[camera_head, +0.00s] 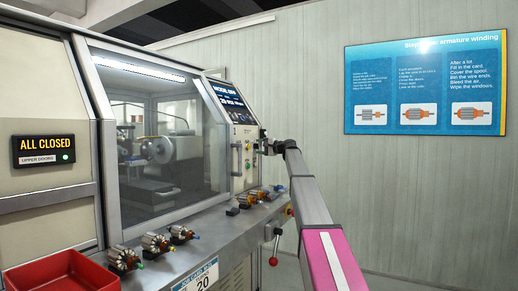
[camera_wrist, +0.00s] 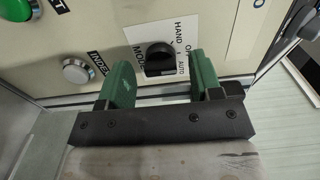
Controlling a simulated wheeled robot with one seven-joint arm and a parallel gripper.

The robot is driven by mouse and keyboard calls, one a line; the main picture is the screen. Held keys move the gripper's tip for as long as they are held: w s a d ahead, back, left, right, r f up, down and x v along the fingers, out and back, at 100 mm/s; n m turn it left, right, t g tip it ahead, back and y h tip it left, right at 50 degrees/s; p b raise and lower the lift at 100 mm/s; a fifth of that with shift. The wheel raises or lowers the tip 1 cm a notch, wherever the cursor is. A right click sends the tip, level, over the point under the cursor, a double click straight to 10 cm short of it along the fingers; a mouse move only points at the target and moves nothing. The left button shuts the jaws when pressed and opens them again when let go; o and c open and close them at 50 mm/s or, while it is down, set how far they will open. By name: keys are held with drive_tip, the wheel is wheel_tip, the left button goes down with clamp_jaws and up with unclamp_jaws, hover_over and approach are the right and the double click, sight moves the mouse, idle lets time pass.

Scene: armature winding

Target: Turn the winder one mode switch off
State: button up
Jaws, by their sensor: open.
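The mode switch (camera_wrist: 159,55) is a black rotary knob on a white plate in the wrist view. The plate reads MODE, HAND, OFF and AUTO; I cannot tell for sure which mark the knob points at. My gripper (camera_wrist: 160,67) is open, with one green finger on each side of the switch and visible gaps to it. Nothing is held. In the head view my gripper (camera_head: 266,146) is at the winder's control panel (camera_head: 243,157), and the switch is hidden or too small to make out there.
A grey index button (camera_wrist: 76,70) and a green button (camera_wrist: 17,9) are left of the switch. Armatures (camera_head: 156,243) stand along the winder's front ledge below a window. A red tray (camera_head: 62,272) is at lower left. A red-knobbed lever (camera_head: 273,261) hangs below the panel.

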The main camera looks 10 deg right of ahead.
drive_tip(key=v, duration=1)
drive_tip(key=shift+s+d, duration=0.1)
drive_tip(key=shift+d, duration=0.05)
